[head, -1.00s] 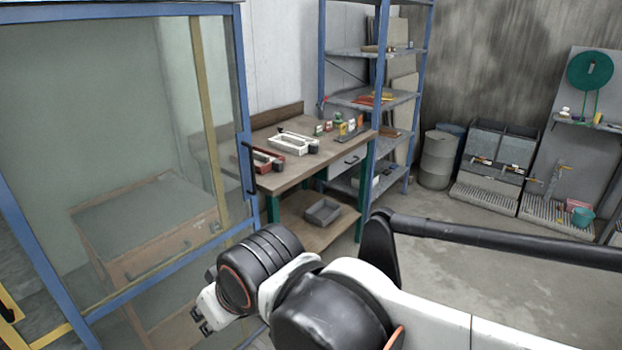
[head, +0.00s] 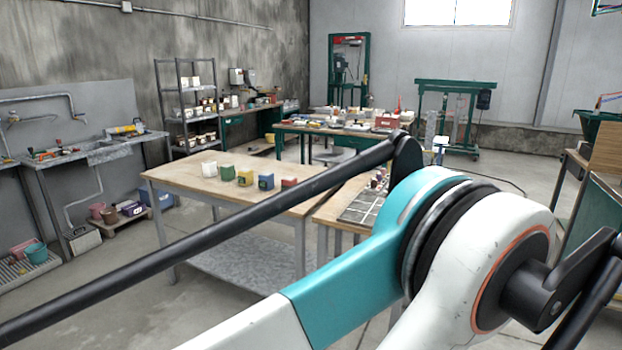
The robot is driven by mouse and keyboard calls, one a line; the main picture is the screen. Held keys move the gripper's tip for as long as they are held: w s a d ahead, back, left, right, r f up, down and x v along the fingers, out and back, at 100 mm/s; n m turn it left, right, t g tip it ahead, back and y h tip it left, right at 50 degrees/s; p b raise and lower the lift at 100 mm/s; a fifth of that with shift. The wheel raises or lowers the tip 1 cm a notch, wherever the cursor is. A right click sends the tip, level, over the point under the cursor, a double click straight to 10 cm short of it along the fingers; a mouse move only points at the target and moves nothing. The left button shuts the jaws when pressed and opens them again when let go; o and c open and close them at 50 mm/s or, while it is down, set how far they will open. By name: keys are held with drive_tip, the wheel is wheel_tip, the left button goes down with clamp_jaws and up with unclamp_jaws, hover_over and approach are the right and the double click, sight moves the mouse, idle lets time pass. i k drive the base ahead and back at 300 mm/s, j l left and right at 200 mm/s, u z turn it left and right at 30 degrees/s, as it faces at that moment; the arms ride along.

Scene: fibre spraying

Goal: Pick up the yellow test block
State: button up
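The yellow test block (head: 244,177) stands on a wooden-topped table (head: 164,181) in the middle of the head view. It is in a row of small blocks, between a green block (head: 227,173) on its left and a dark teal block (head: 266,182) on its right. My arm crosses the foreground, and its black bar passes in front of the table's near right part. My gripper is outside the view, so its fingers cannot be seen.
A white block (head: 209,169) and a red block (head: 289,183) end the row. A second table with a grid plate (head: 362,207) adjoins at right. A grey sink bench (head: 95,150) stands at left.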

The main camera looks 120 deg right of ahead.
sight(247, 173)
drive_tip(key=z, duration=3.55)
drive_tip(key=i+j, duration=0.1)
drive_tip(key=i, duration=0.45)
drive_tip(key=i+j+z, duration=0.1)
drive_tip(key=i, duration=0.45)
drive_tip(key=i+j, duration=0.2)
drive_tip(key=i, duration=0.35)
drive_tip(key=i+j, duration=0.15)
drive_tip(key=i, duration=0.35)
drive_tip(key=i+j+z, duration=0.1)
drive_tip(key=i, duration=0.45)
drive_tip(key=k+u, duration=0.1)
drive_tip(key=u, duration=2.7)
drive_tip(key=j+u, duration=0.25)
drive_tip(key=u, duration=0.2)
drive_tip(key=j+u, duration=0.25)
drive_tip(key=u, duration=0.2)
drive_tip(key=j+u, duration=0.3)
drive_tip(key=u, duration=0.15)
drive_tip(key=j+u, duration=0.25)
drive_tip(key=u, duration=0.2)
drive_tip(key=i+j+u, duration=0.15)
drive_tip(key=u, duration=0.3)
drive_tip(key=i+j+u, duration=0.9)
drive_tip(key=i, duration=0.25)
